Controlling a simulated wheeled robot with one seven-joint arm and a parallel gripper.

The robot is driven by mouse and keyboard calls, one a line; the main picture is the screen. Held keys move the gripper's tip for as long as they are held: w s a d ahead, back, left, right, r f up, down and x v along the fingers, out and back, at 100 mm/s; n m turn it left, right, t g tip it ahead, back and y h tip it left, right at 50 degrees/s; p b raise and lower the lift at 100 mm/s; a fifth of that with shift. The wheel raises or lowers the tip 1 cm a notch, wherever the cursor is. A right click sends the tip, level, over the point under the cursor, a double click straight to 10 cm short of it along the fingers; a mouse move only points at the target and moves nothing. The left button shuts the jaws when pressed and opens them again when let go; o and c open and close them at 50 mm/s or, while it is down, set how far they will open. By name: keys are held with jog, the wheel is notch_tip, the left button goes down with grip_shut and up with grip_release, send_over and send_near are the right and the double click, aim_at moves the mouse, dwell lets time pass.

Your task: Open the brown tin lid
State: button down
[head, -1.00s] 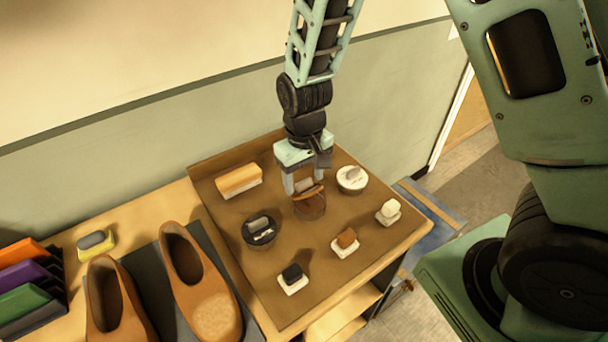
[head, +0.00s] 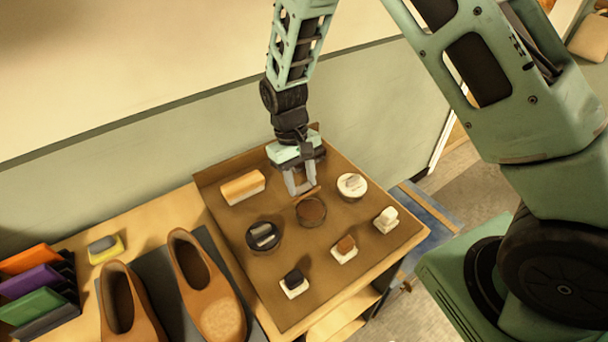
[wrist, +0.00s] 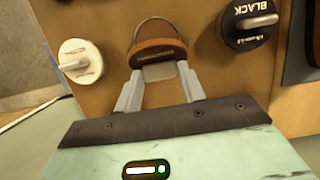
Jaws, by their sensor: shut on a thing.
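The brown tin (head: 311,212) sits on the brown board with its dark brown contents showing in the head view. Its lid (head: 312,191) stands tilted up at the tin's far edge, on the side of my gripper (head: 301,189). In the wrist view, the brown lid (wrist: 158,52) shows steeply tilted, with the tin's thin curved rim (wrist: 155,20) beyond it. My gripper (wrist: 161,76) is shut on the lid's grey tab (wrist: 159,71), one finger on each side. The lid's contact with the tin is hard to see.
A black tin (head: 263,236) and a white tin (head: 352,186) stand either side. A wood-backed brush (head: 242,187) lies at the back left. Several small daubers, one brown-topped (head: 344,248), stand in front. Shoes (head: 209,285) are at the left.

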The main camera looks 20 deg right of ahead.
jog(key=g, duration=0.1)
jog(key=w+g, duration=0.2)
jog(key=shift+w+a+f+h, duration=0.15)
jog(key=shift+a+f+h, duration=0.05)
jog(key=shift+f+h, duration=0.1)
jog(key=g+b, duration=0.1)
jog(key=w+f+g+b, duration=0.1)
jog(key=g, duration=0.1)
jog(key=shift+w+a+h, duration=0.15)
jog(key=shift+w+h, duration=0.1)
jog(key=shift+h, duration=0.05)
jog(key=shift+w+f+g+b, duration=0.15)
jog(key=shift+w+g+b, duration=0.15)
jog(key=shift+g+b, duration=0.55)
jog(key=shift+g, duration=0.25)
jog(key=c, duration=0.8)
grip_release()
jog(key=shift+c, duration=0.2)
jog(key=shift+a, duration=0.1)
notch_tip(320, 180, up, 10)
jog(key=b, duration=0.2)
jog(key=shift+b, duration=0.35)
